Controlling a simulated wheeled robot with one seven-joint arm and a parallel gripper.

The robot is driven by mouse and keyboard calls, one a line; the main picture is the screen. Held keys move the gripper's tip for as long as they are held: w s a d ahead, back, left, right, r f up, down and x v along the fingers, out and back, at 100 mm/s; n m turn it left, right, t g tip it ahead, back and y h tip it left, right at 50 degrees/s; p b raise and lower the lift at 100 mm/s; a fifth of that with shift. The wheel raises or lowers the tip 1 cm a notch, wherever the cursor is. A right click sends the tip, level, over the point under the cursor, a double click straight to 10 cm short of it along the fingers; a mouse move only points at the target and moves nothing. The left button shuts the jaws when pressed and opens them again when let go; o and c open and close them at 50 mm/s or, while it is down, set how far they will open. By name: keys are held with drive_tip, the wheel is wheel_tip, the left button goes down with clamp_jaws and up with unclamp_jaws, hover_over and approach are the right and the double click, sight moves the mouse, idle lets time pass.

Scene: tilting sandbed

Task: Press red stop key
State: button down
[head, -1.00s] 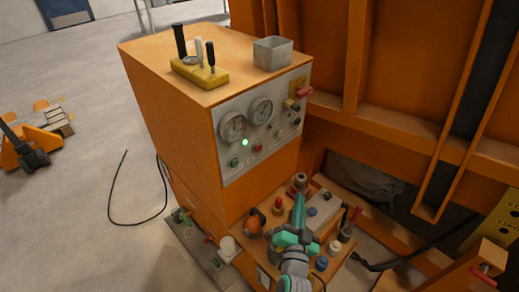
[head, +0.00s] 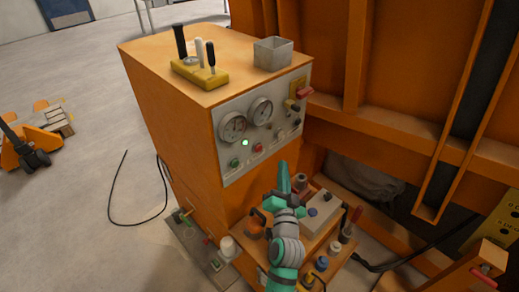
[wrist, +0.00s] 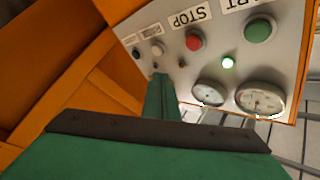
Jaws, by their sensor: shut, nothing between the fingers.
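The red stop key (head: 258,147) is a small round button low on the grey panel of the orange cabinet. In the wrist view the red key (wrist: 194,41) sits beside a STOP label (wrist: 190,17). My gripper (head: 283,166) is teal, shut and empty, pointing up in front of the panel, to the right of and below the key in the head view. In the wrist view the shut fingers (wrist: 160,88) point toward the panel, left of the red key. I see no contact with the key.
A green start button (head: 234,163) and a lit green lamp (head: 245,142) are near the red key. Two gauges (head: 261,110) sit above. Knobs and a red lever (head: 305,92) are at the panel's right. A lower console with several levers and knobs (head: 313,212) surrounds my arm.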

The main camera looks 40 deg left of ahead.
sight(258, 148)
drive_tip(key=a, duration=0.7)
drive_tip(key=shift+w+a, duration=0.2)
drive_tip(key=shift+w, duration=0.1)
idle(0.5)
drive_tip(key=shift+s, duration=0.15)
drive_tip(key=shift+w+d, duration=0.1)
drive_tip(key=shift+w, duration=0.2)
idle(0.9)
drive_tip(key=shift+s+a, duration=0.35)
drive_tip(key=shift+a, duration=0.2)
drive_tip(key=shift+w, duration=0.1)
drive_tip(key=shift+w+a, duration=0.1)
